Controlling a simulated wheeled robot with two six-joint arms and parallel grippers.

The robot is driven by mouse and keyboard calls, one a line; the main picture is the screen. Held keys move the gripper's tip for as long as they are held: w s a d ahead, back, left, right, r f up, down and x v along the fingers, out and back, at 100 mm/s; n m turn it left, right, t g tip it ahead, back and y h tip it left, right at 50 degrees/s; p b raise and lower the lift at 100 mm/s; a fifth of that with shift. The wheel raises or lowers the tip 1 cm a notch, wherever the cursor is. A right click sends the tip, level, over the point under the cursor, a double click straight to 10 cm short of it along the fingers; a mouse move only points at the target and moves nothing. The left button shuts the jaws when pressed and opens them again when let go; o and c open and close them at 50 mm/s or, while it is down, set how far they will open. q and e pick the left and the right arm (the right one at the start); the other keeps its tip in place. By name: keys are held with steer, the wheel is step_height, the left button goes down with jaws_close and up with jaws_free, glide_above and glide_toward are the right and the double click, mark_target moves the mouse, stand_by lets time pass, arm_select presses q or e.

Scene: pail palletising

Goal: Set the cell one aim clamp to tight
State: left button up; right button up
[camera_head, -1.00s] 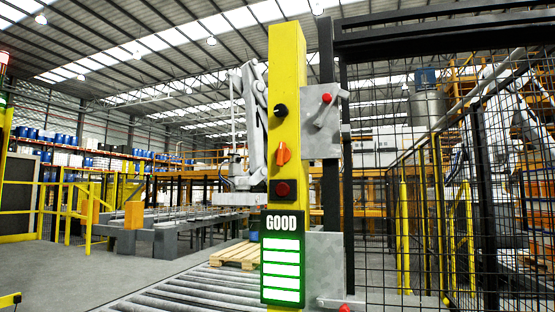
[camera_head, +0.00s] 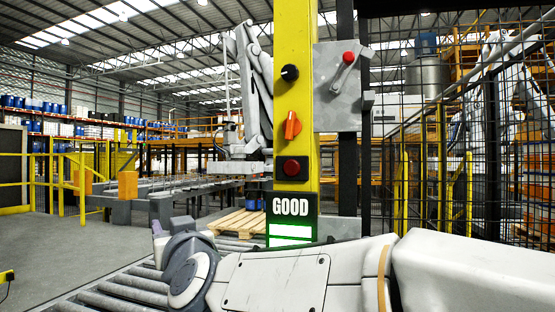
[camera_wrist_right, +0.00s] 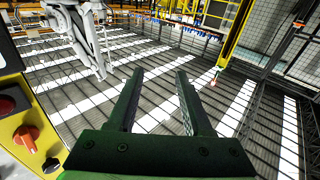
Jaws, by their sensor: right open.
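A yellow post (camera_head: 296,30) stands in the middle of the head view. I see no label that tells which is the aim clamp. My right gripper (camera_wrist_right: 160,75) is open and empty in the right wrist view, apart from the orange knob (camera_wrist_right: 27,136) at left. My left gripper is not in view.
A lit GOOD sign (camera_head: 291,206) hangs below the button. My right arm crosses the lower head view, covering the post's lower part. A black mesh fence (camera_head: 455,150) stands at right. A pallet (camera_head: 240,222) lies on the roller conveyor (camera_head: 120,292) behind.

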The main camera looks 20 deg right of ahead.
steer(key=w+d+r+m+t+h+p, duration=0.1)
steer(key=d+r+m+t+h, duration=0.2)
steer(key=d+r+m+h, duration=0.55)
steer(key=m+g+h, duration=0.3)
steer(key=m+h, duration=0.1)
steer(key=h, duration=0.6)
glide_toward(290, 125)
steer(key=shift+g, duration=0.3)
steer(key=p+x, duration=0.4)
steer(key=x, duration=0.1)
steer(key=p+x, duration=0.1)
steer(key=x, duration=0.1)
steer(key=shift+w+r+p, duration=0.2)
steer(key=shift+r+p, duration=0.2)
steer(key=shift+r, duration=0.05)
steer(key=shift+w+d+y, duration=0.25)
steer(key=shift+w+d, duration=0.05)
steer(key=shift+w, duration=0.05)
jaws_close()
steer(key=shift+n, duration=0.25)
